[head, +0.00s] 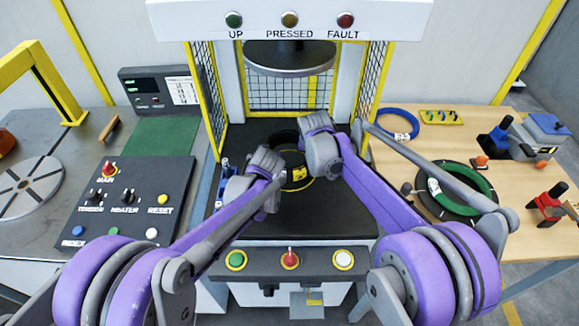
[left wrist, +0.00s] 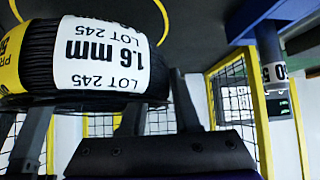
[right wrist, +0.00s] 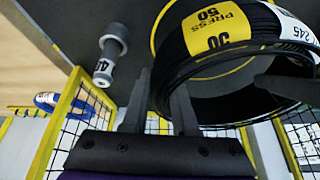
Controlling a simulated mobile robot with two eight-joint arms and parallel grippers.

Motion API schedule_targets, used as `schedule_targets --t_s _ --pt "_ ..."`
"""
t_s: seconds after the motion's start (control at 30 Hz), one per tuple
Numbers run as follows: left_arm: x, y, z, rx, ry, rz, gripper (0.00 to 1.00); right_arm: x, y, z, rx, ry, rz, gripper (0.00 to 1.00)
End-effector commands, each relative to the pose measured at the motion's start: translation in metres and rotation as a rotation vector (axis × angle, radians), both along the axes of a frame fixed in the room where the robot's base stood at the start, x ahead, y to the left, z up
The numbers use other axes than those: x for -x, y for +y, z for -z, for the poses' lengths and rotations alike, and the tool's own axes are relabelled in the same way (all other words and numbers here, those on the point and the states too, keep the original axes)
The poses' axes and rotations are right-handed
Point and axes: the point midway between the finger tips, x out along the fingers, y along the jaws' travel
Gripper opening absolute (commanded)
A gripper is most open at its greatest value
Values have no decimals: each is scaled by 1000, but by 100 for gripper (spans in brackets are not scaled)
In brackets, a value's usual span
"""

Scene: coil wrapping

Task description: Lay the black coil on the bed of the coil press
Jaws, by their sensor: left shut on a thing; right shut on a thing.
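The black coil (head: 284,139) is over the press bed (head: 255,219), with a yellow label facing me. In the left wrist view the coil (left wrist: 40,62) shows a white 1.6 mm, LOT 245 label. My left gripper (left wrist: 90,110) is shut on its left side. My right gripper (right wrist: 162,82) is shut on the right side of the coil (right wrist: 175,52). A yellow ring marked on the bed shows through and around the coil. I cannot tell whether the coil touches the bed. My forearms hide parts of the coil in the head view.
The round press head (head: 290,66) hangs above, with yellow mesh guards (head: 209,97) at both sides. A blue post (head: 225,170) stands at the bed's left, and a grey labelled cylinder (right wrist: 112,50) shows in the right wrist view. A green coil (head: 474,184) lies on the right bench.

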Motion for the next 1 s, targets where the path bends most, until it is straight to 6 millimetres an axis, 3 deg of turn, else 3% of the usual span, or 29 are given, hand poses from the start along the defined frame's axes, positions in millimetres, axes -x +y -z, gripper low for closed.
schedule_targets --t_s 0.37,1.0 --pt "-1 5 3 -4 1 -8 0 1 -4 2 5 3 4 0" --pt "-1 5 33 -4 1 -8 0 1 -4 32 5 3 4 0"
